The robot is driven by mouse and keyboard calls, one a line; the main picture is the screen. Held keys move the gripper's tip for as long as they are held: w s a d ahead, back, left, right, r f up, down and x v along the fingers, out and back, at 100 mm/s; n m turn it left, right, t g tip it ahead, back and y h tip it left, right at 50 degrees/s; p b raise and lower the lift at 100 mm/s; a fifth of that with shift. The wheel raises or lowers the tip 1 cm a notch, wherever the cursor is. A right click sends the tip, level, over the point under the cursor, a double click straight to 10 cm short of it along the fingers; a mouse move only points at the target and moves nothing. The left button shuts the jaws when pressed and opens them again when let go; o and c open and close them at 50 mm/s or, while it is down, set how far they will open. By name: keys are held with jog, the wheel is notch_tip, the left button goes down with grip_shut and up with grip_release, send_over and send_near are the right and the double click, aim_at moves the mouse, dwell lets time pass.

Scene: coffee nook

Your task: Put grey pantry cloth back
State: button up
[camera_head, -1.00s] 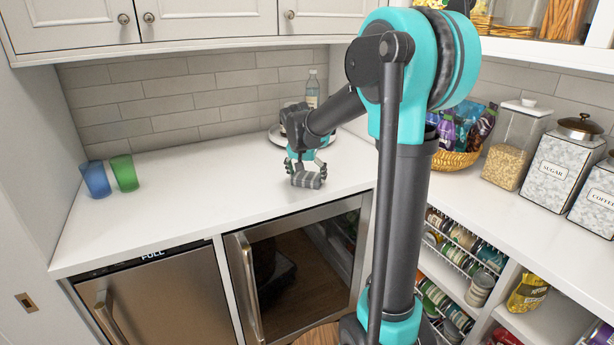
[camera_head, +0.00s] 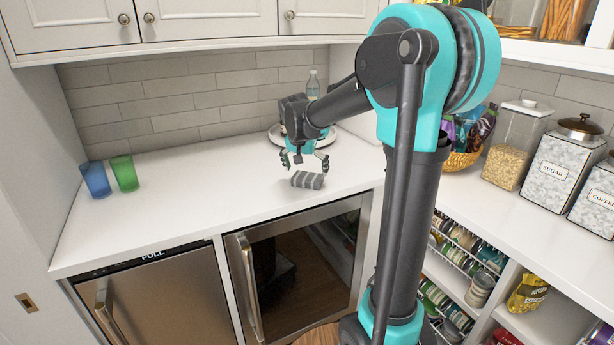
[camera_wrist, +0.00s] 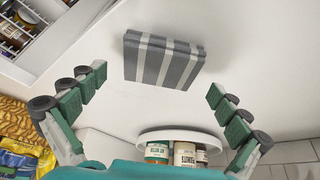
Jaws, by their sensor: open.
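The grey pantry cloth (camera_head: 307,180) is a folded block with lighter stripes. It lies on the white counter (camera_head: 200,205) near the front edge, above the open-looking glass-fronted cooler. In the wrist view the striped cloth (camera_wrist: 163,60) shows whole, ahead of and between the fingers. My gripper (camera_head: 305,164) is open and empty, just above and behind the cloth, apart from it. In the wrist view its two green fingers (camera_wrist: 152,95) are spread wide on either side.
A round white tray (camera_wrist: 180,137) with several jars stands behind my gripper, near a clear bottle (camera_head: 313,84). Blue (camera_head: 96,179) and green (camera_head: 125,173) cups stand at the left. A snack basket (camera_head: 460,160) and canisters (camera_head: 558,162) stand right. The counter's left middle is clear.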

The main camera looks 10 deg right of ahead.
jog(key=v, duration=0.9)
jog(key=s+d+f+n+y, duration=0.1)
jog(key=s+d+f+n, duration=0.1)
jog(key=s+f, duration=1)
jog(key=s+d+f+n+y, duration=0.1)
jog(key=s+d+f+n, duration=0.2)
jog(key=s+f, duration=0.9)
jog(key=shift+s+d, duration=0.65)
jog(key=shift+s, duration=0.25)
jog(key=shift+r, duration=0.1)
